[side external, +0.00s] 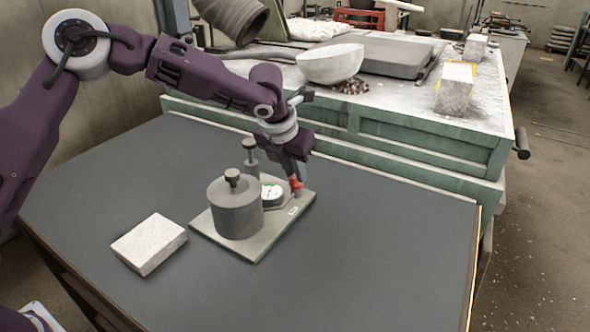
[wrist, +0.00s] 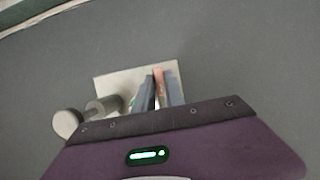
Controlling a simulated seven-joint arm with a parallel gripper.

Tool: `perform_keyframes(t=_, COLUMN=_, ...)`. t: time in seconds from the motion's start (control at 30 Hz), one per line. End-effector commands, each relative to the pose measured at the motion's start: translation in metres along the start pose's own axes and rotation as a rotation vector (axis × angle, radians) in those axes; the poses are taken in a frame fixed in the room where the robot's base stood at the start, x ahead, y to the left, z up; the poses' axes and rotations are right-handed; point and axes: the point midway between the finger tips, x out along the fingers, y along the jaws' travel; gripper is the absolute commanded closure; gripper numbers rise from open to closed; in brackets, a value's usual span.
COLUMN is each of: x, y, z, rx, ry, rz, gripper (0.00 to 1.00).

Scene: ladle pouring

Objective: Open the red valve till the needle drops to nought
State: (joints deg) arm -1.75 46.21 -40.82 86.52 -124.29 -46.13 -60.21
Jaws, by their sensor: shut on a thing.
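The red valve (side external: 296,186) stands at the right back of a beige base plate (side external: 258,247). My gripper (side external: 297,174) reaches down from above and is shut on the valve. In the wrist view the red of the valve (wrist: 158,75) shows between my two fingers (wrist: 160,92); its lower part is hidden. A round gauge with a white face (side external: 271,192) sits beside the valve on the plate. Its needle is too small to read. A grey lidded cylinder (side external: 236,212) with a dark knob stands on the plate, in front of the gauge and to its left.
A slim grey post with a dark cap (side external: 250,158) rises behind the cylinder. A pale block (side external: 149,243) lies on the dark table (side external: 380,240), left of the plate. The table's right side is clear. A green bench (side external: 420,145) with a white bowl (side external: 331,65) stands behind.

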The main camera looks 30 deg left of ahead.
Motion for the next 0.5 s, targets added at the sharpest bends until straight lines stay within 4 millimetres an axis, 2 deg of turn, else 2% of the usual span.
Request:
perform_keyframes(t=0.1, x=-0.0007, y=-0.0002, z=0.0007, rx=-0.002, ry=-0.002, rz=-0.001, gripper=1.0)
perform_keyframes(t=0.13, x=-0.0007, y=-0.0002, z=0.0007, rx=-0.002, ry=-0.002, rz=-0.001, gripper=0.8)
perform_keyframes(t=0.2, x=-0.0006, y=-0.0002, z=0.0006, rx=-0.001, ry=-0.002, rz=-0.001, gripper=0.66)
perform_keyframes(t=0.23, x=-0.0005, y=-0.0002, z=0.0005, rx=-0.001, ry=-0.001, rz=-0.001, gripper=0.64)
perform_keyframes(t=0.5, x=-0.0008, y=0.0, z=0.0003, rx=0.0, ry=-0.001, rz=-0.001, gripper=0.64)
